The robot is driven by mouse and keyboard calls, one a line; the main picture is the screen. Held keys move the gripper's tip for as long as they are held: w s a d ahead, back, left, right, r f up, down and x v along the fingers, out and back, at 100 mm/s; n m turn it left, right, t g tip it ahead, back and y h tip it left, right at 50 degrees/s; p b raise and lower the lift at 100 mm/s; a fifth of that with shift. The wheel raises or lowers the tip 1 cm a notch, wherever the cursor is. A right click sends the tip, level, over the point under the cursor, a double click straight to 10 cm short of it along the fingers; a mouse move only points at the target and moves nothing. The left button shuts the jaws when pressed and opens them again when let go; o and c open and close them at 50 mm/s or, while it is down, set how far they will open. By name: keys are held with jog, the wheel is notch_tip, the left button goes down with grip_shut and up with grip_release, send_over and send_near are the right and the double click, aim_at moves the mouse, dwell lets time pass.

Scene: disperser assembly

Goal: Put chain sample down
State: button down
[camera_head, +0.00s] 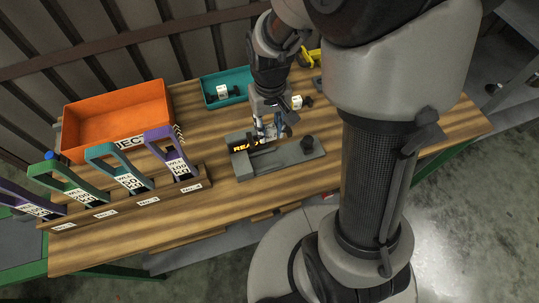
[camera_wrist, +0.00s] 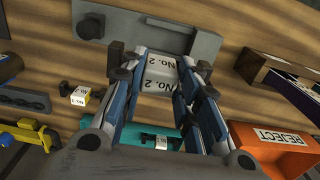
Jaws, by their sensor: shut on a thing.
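The chain sample (camera_wrist: 160,77), a pale block marked "No. 2", sits between the two fingers of my gripper (camera_wrist: 161,92) in the wrist view. My gripper is shut on it, with dark parts showing on both sides of the block. In the head view my gripper (camera_head: 266,132) points down over the grey fixture (camera_head: 290,157), which has a lit orange display and a black knob. My fingers hide most of the held sample there. I cannot tell whether the sample touches the fixture. The fixture also shows beyond the fingertips in the wrist view (camera_wrist: 150,30).
A teal tray (camera_head: 240,99) holds a white-tagged sample (camera_head: 222,90). Another tagged sample (camera_head: 296,102) lies right of the tray. An orange REJECT bin (camera_head: 115,118) stands at left, behind a wooden rack (camera_head: 140,203) of coloured handled gauges. The wooden table's front strip is mostly clear.

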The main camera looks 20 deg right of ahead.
notch_tip(320, 180, down, 14)
jog(key=b, duration=0.4)
jog(key=shift+r, duration=0.2)
jog(key=shift+f, duration=0.1)
jog(key=c, duration=1.2)
grip_release()
notch_tip(320, 180, up, 13)
jog(key=p, duration=0.4)
jog(key=shift+f, duration=0.2)
jog(key=s+r+t, duration=0.4)
jog(key=s+r, duration=1.1)
jog(key=r, duration=0.4)
jog(key=shift+t, duration=0.3)
jog(key=shift+c, duration=0.6)
